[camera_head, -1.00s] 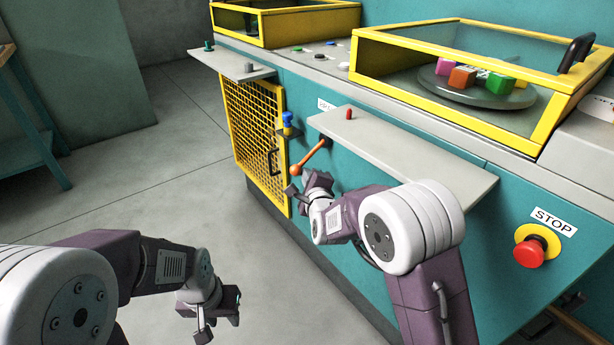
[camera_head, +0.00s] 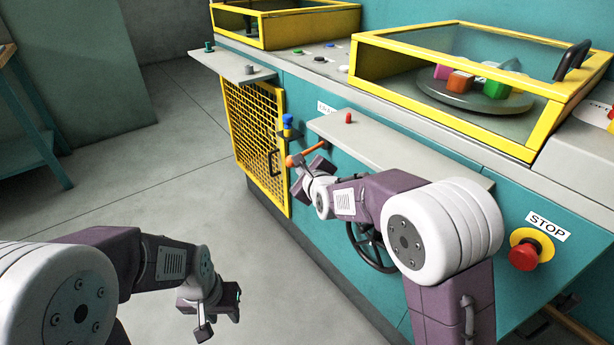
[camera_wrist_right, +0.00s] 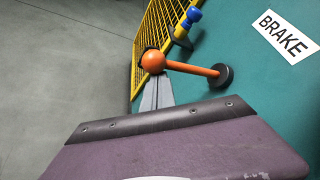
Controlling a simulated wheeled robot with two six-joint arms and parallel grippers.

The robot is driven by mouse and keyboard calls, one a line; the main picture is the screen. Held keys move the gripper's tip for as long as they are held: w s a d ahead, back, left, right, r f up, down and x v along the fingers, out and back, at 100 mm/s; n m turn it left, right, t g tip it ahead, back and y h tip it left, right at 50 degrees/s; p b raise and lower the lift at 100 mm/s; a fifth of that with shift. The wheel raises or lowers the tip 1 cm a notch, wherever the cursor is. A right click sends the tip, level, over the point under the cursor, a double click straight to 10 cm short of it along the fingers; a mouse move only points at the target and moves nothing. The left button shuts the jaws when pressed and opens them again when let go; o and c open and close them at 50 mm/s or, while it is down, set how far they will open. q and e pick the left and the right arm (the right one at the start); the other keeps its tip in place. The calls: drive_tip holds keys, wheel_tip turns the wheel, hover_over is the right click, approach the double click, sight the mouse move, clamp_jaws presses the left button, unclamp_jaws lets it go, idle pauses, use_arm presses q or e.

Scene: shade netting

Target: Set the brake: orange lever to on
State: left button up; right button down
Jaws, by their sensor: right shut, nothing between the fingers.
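The orange lever (camera_head: 308,153) sticks out from the teal machine front, its round knob to the left. In the right wrist view the lever (camera_wrist_right: 190,68) runs from a black pivot on the right to the knob on the left. My right gripper (camera_wrist_right: 157,90) is shut and empty, with its fingertips right at the underside of the knob; I cannot tell if they touch. In the head view my right gripper (camera_head: 298,178) is just below the lever. A BRAKE label (camera_wrist_right: 285,38) is above right of the pivot. My left gripper (camera_head: 221,314) is open over bare floor.
A grey shelf (camera_head: 400,150) juts out right of the lever, with a red peg on it. A yellow mesh door (camera_head: 255,140) and a blue knob (camera_head: 288,122) are left of it. A handwheel (camera_head: 370,250) is below. A red stop button (camera_head: 524,256) is at right.

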drive_tip(key=shift+a+r, duration=0.15)
drive_tip(key=shift+r, duration=2.05)
drive_tip(key=shift+s+r, duration=0.1)
drive_tip(key=p+v, duration=0.2)
drive_tip(key=v, duration=0.7)
